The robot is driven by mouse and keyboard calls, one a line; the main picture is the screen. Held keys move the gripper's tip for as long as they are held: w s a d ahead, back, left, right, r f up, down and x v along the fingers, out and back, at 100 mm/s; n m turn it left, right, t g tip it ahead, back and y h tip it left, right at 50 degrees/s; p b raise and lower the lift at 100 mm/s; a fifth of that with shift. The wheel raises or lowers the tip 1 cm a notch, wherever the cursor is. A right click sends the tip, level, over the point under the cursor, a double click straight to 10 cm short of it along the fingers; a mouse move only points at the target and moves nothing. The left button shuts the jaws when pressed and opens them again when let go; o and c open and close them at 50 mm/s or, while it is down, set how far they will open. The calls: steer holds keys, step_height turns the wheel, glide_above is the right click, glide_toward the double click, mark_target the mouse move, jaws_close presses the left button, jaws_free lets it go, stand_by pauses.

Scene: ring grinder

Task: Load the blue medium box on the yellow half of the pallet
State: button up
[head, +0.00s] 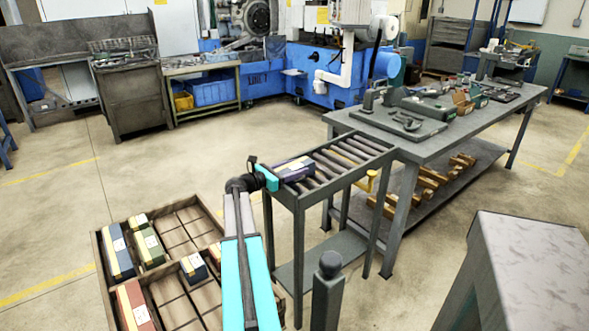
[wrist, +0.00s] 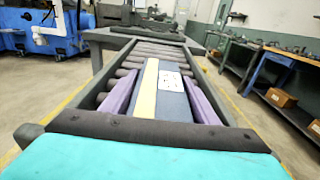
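A blue box (wrist: 173,100) with a yellow stripe and a white label lies on the roller conveyor (head: 352,146). In the head view the box (head: 293,165) is at the conveyor's near left end, partly hidden. My gripper (wrist: 163,85) has its purple fingers along both sides of the box; whether they press on it I cannot tell. The wooden pallet (head: 99,262), with raised walls and dividers, is at the lower left, partly hidden by my arm. It holds two blue boxes (head: 118,252) (head: 194,268), a green box (head: 149,246) and a red box (head: 135,304). No yellow half is discernible.
A grey workbench (head: 460,125) with tools adjoins the conveyor on the right. A grey post (head: 327,290) and a grey cabinet (head: 530,270) stand in the near right. Machines and benches line the back. Open floor (head: 190,155) lies behind the pallet.

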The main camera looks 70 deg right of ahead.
steer(key=shift+o, duration=1.2)
steer(key=shift+f+b, duration=0.1)
steer(key=shift+b, duration=0.4)
steer(key=v, duration=1.4)
steer(key=shift+o, duration=0.4)
steer(key=shift+d, duration=0.15)
